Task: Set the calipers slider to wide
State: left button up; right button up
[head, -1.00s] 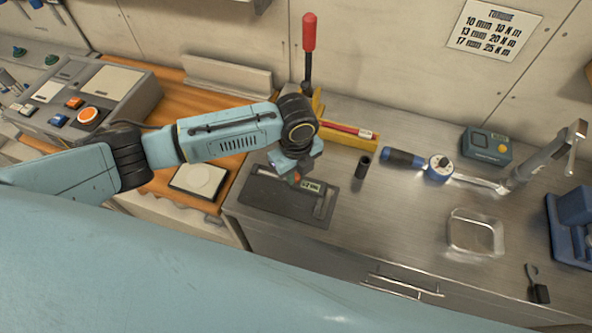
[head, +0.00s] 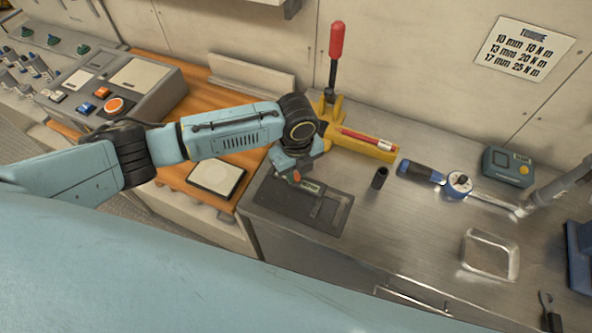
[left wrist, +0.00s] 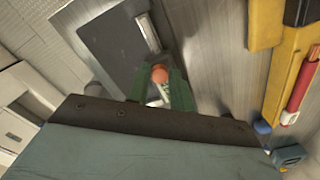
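The calipers lie in a flat dark case (head: 323,217) on the steel worktop, with a small greenish display (head: 309,187) by my gripper. In the left wrist view, the case (left wrist: 108,35) shows with a pale marked strip (left wrist: 148,32). My left gripper (head: 292,174) points down over the case's back left part. In the left wrist view, its green fingers (left wrist: 162,88) stand on either side of an orange knob (left wrist: 159,73). I cannot tell whether they touch it. The gripper partly hides the calipers. My right gripper is not in view.
A yellow holder (head: 362,147) with a red-handled lever (head: 336,42) stands behind the case. A control box (head: 128,90) stands left.

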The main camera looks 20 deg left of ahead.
pick_arm(q)
jog(key=o, duration=0.3)
jog(key=shift+o, duration=0.2)
notch_tip(320, 180, up, 13)
jog(key=shift+r, duration=0.2)
dwell(0.6)
